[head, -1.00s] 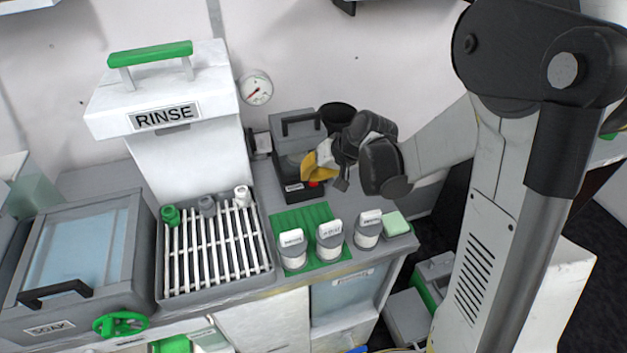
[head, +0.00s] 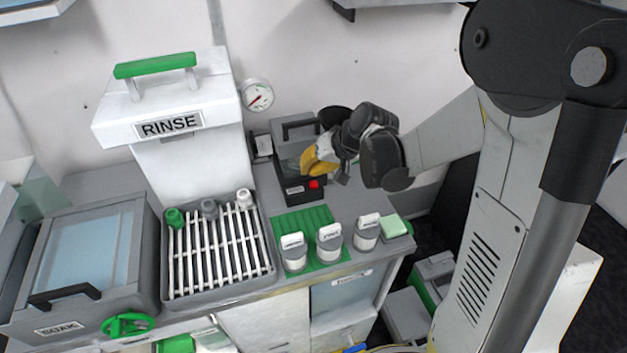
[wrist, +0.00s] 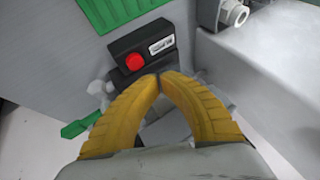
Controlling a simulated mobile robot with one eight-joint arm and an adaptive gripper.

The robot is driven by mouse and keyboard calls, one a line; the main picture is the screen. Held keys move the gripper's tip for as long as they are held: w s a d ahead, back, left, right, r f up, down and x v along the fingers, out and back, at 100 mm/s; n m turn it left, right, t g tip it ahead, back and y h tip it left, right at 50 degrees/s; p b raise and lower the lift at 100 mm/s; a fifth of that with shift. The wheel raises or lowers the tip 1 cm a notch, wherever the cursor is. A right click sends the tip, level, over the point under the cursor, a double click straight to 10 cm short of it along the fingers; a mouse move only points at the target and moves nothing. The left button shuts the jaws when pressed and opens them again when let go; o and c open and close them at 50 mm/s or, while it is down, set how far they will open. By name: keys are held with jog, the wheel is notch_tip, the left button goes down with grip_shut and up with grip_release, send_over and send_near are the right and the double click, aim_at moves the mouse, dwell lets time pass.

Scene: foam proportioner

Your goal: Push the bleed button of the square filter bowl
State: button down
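A red round button (head: 315,184) sits on the front of a small black housing (head: 293,192) with a white label. The button also shows in the wrist view (wrist: 133,62), up and left of my fingertips. A grey square-sided unit with a dark handle (head: 300,127) stands behind the housing; I cannot tell whether it is the square filter bowl. My gripper (wrist: 160,76) has yellow fingers whose tips meet, with nothing seen held between them. In the head view the gripper (head: 309,160) hangs just above the button, apart from it. The fingers hide part of the unit behind.
A white RINSE cabinet (head: 190,165) and a slatted tray (head: 217,248) stand to the left. A gauge (head: 257,95) is on the wall.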

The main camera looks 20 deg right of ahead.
aim_at(310, 183)
notch_tip(310, 183, up, 3)
jog(key=shift+r+p, duration=0.2)
jog(key=shift+p, duration=0.85)
jog(key=s+r+h, duration=0.1)
jog(key=s+r, duration=0.2)
jog(key=s, duration=0.4)
jog(key=s+r+n+h, duration=0.1)
jog(key=s+r+h, duration=0.1)
jog(key=s, duration=0.5)
jog(key=s+r+t+h, duration=0.1)
jog(key=s+r, duration=0.4)
jog(key=s, duration=0.2)
jog(key=shift+s+d+n, duration=0.3)
jog(key=shift+s+d, duration=0.05)
jog(key=shift+d, duration=0.1)
